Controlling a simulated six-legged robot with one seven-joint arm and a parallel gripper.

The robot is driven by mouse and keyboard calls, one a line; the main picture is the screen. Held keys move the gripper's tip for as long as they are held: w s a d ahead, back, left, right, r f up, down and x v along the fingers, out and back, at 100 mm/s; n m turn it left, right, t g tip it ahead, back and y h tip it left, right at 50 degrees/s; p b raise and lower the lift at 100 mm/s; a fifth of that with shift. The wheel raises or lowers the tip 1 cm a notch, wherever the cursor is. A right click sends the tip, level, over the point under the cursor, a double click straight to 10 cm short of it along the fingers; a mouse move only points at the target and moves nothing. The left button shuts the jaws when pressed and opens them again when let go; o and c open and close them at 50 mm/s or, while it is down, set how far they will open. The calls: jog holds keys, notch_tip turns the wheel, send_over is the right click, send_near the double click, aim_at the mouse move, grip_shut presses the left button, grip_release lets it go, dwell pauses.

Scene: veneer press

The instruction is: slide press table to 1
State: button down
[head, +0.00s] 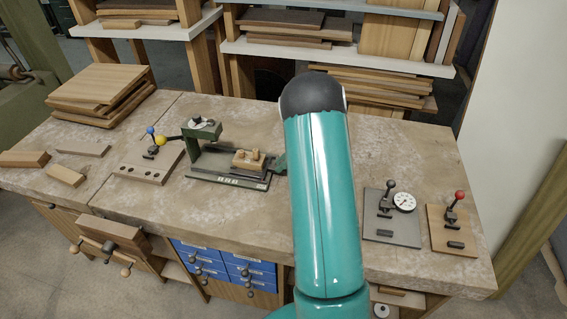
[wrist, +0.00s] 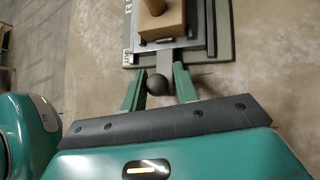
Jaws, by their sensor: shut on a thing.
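The veneer press has a green frame (head: 205,133) and stands on a dark base plate (head: 200,172) on the bench. A wooden block with pegs (head: 248,159) sits on its sliding table, at the right part of the base. The block (wrist: 160,20) also shows at the top of the wrist view. A flat bar (wrist: 166,62) runs from the table towards a black ball knob (wrist: 157,84). My gripper (wrist: 158,88) is shut on this knob, with a green finger on either side. White labels (wrist: 127,57) line the base edge; I cannot read them.
A grey plate with a dial (head: 392,228) and a board with a red-knobbed lever (head: 455,228) lie at the right. Stacked boards (head: 97,90) fill the back left. The front middle bench is bare.

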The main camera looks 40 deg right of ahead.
aim_at(244, 153)
jog(key=w+a, duration=1)
jog(key=shift+w+a+f, duration=0.1)
jog(key=shift+a, duration=0.15)
jog(key=c, duration=1.3)
grip_release()
jog(key=shift+w+d, duration=0.1)
jog(key=shift+d, duration=0.05)
jog(key=shift+d, duration=0.15)
jog(key=shift+d+r, duration=0.25)
jog(key=shift+r, duration=0.05)
jog(key=v, duration=1.3)
jog(key=shift+r, duration=0.1)
